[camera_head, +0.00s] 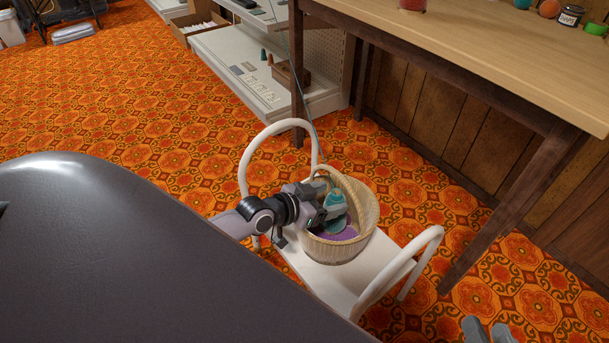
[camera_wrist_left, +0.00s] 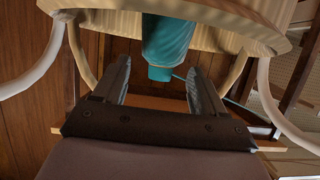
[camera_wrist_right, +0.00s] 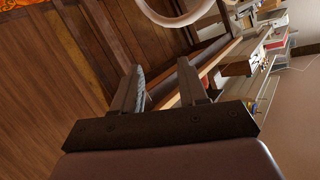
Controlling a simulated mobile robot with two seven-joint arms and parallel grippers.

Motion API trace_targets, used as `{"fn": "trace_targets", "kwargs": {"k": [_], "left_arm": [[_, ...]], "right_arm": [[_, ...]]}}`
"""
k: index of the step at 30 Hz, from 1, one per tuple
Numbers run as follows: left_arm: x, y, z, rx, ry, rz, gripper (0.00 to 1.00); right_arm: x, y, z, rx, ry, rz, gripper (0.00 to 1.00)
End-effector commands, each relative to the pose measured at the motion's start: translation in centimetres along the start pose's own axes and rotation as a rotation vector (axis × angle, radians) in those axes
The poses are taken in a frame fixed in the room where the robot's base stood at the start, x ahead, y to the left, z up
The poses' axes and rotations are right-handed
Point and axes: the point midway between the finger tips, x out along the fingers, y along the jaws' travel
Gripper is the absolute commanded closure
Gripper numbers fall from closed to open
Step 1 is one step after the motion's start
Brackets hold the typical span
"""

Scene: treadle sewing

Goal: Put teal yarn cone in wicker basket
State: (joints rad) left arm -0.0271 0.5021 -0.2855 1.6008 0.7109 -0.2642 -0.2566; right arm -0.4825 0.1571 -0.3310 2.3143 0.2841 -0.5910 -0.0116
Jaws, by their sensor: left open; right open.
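The wicker basket (camera_head: 361,191) stands on a white seat with curved white arms. The teal yarn cone (camera_head: 335,203) is inside the basket, beside my left gripper (camera_head: 325,207), which reaches in over the left side of the rim. In the left wrist view the teal cone (camera_wrist_left: 168,45) lies just beyond and between the open fingers, with a gap on each side; the basket's wall (camera_wrist_left: 110,18) spans the top. Whether the cone rests on the contents is hidden. My right gripper (camera_head: 487,331) is open and empty at the lower right, away from the basket.
A purple item (camera_head: 345,234) lies in the basket. The white seat (camera_head: 330,285) has curved arms on both sides. A wooden table (camera_head: 490,62) stands behind at right. A thin teal thread (camera_head: 304,100) runs up from the basket. A white shelf (camera_head: 245,80) is at the back.

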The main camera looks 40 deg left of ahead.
Motion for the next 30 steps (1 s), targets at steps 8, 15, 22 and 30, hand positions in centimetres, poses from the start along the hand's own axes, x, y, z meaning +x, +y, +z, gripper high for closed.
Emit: {"fn": "trace_targets", "kwargs": {"k": [8, 15, 22, 30], "left_arm": [[-5.4, 0.0, -0.2, 0.002, -0.004, 0.000, 0.29], [-8.1, 0.0, -0.1, 0.001, -0.002, 0.000, 0.29], [-8.9, 0.1, 0.0, -0.001, 0.000, 0.002, 0.29], [-9.8, 10.8, -1.3, -0.083, -0.020, 0.120, 0.29]], "right_arm": [[-0.2, -0.4, -0.6, 0.031, -0.045, 0.002, 0.57], [-0.8, 0.3, -0.7, -0.011, -0.059, 0.043, 0.57], [-1.0, 0.5, -0.6, -0.022, -0.063, 0.054, 0.57], [-1.0, 0.5, -0.5, -0.023, -0.062, 0.055, 0.57]]}}
